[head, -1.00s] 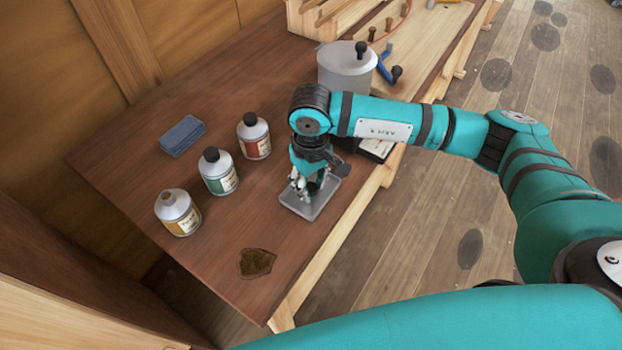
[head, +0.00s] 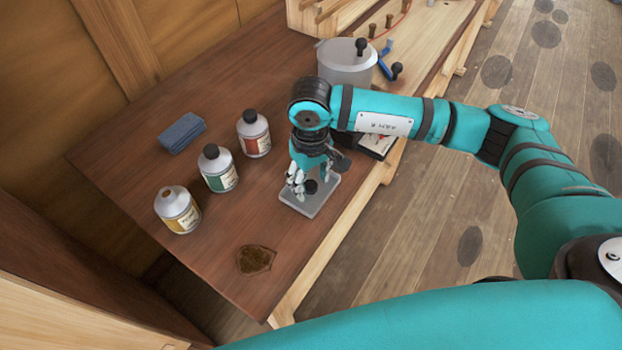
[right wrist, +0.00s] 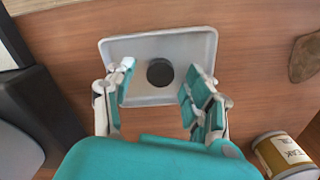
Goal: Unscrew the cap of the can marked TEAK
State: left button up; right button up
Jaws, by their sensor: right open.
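The can marked TEAK (head: 178,212), with a yellow label, stands upright at the left of the bench. Its neck shows tan and has no black cap on it. A round black cap (right wrist: 160,72) lies on the grey tray (right wrist: 195,42), also seen in the head view (head: 326,199). My right gripper (right wrist: 155,80) is open just above the tray, its fingers on either side of the cap and apart from it. My left gripper is not in view.
Two capped cans, one green-labelled (head: 219,172) and one red-labelled (head: 254,136), stand behind the TEAK can. A dark brown patch (head: 256,260) is near the front edge. A grey lidded pot (head: 345,66) stands beyond my right arm.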

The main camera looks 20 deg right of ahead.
aim_at(311, 185)
notch_tip(311, 185, up, 11)
jog(key=b, duration=0.2)
jog(key=shift+r, duration=0.15)
dwell(1.2)
